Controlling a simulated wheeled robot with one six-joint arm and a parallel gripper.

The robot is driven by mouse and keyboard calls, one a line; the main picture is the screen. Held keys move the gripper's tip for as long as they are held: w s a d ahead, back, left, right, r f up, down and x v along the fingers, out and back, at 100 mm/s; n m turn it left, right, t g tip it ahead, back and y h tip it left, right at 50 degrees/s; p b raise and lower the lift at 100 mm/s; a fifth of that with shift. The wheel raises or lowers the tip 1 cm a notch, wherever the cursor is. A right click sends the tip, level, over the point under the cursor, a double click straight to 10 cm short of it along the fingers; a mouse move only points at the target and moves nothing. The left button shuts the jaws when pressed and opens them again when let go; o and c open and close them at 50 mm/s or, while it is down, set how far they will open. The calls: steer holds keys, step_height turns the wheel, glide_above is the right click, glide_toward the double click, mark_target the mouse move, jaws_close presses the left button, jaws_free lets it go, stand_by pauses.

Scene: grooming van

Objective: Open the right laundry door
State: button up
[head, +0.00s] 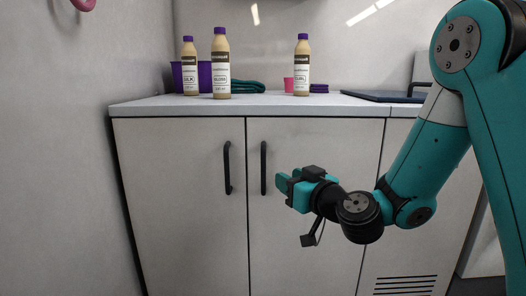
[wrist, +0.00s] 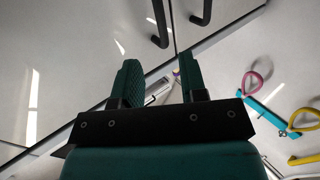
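The right laundry door (head: 315,245) is a pale cabinet front under the counter, and it looks shut. Its upright black bar handle (head: 263,168) is near its left edge. The left door (head: 185,245) is also shut, with its own black handle (head: 227,168) beside the seam. My gripper (head: 283,184) is just right of the right door's handle in the head view, apart from it. In the wrist view my gripper (wrist: 161,72) shows two teal fingers spread with nothing between them. Two black handles show beyond the fingertips there; I cannot tell which is which.
The counter (head: 150,104) carries several bottles (head: 221,65), purple cups, a folded teal towel (head: 247,87) and a dark flat item (head: 380,97). A wall stands close at the left. Coloured loops (wrist: 257,82) show at the right of the wrist view.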

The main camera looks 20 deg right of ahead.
mark_target(265, 165)
steer(key=p+x, duration=0.7)
steer(key=x, duration=0.3)
steer(key=shift+w+r, duration=0.15)
steer(key=shift+r, duration=0.05)
steer(key=shift+w+a+f+p, duration=0.15)
steer(key=shift+w+f+p, duration=0.05)
steer(key=shift+w+p, duration=0.25)
jaws_close()
